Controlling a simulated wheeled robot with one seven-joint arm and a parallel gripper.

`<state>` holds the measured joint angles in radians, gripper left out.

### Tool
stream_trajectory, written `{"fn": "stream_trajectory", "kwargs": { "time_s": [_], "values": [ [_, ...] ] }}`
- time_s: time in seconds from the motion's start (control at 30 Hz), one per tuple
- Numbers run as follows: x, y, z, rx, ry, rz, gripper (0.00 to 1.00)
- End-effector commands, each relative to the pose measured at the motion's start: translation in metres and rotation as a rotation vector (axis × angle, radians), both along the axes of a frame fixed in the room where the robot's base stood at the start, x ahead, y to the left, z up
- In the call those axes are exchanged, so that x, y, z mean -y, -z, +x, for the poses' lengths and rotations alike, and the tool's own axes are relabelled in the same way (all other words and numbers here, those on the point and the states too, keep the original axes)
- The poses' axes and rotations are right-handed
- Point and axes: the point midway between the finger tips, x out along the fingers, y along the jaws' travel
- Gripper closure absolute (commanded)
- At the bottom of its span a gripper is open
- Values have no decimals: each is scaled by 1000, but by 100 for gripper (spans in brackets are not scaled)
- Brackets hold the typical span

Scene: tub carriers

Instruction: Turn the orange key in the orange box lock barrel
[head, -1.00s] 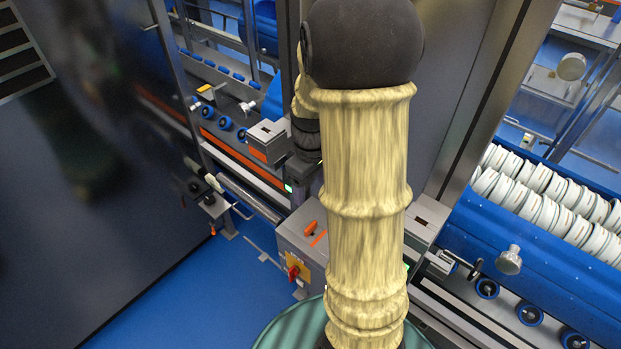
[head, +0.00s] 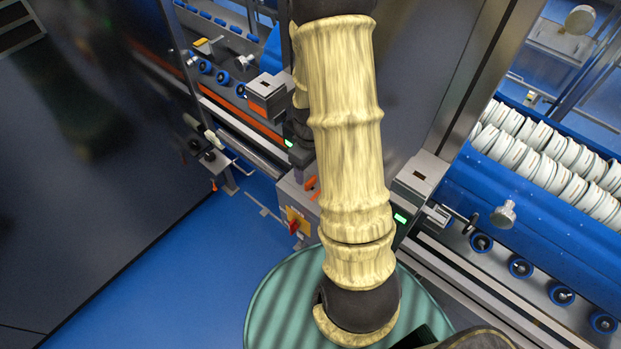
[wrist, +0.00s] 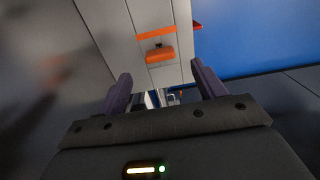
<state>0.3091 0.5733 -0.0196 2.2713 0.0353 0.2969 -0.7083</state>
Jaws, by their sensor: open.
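The orange key (head: 311,182) sits in the lock on the grey box (head: 284,192), next to an orange strip, and is partly hidden by my arm in the head view. In the wrist view the orange key (wrist: 160,53) shows whole, with the orange strip (wrist: 156,33) beside it on the panel. My gripper (wrist: 163,80) is open, and its two purple-grey fingers stand apart with nothing between them. The key lies beyond the fingertips, roughly centred between them. In the head view my gripper (head: 301,172) is close to the box, mostly behind my arm.
A red knob (head: 293,226) on a yellow plate is on the box front. Grey latch boxes (head: 267,94) and (head: 420,176) stand on either side. Blue rails with rollers and white tubs (head: 540,155) are at right. Blue floor lies open at left.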

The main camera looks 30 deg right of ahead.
Motion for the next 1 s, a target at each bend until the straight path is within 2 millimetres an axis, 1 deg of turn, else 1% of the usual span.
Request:
{"fn": "stream_trajectory", "kwargs": {
  "time_s": [0.03,0.3,0.5,0.63,0.87,0.9,0.97,1.0],
  "values": [
    [0,7,-1,-5,1,1,31],
    [0,42,-2,-5,0,1,31],
    [0,62,-1,-2,1,2,31],
    [0,68,-1,-1,1,1,31],
    [0,68,0,0,1,0,31],
    [0,68,0,0,1,0,33],
    [0,68,0,0,1,0,45],
    [0,68,0,0,1,0,52]
  ]
}}
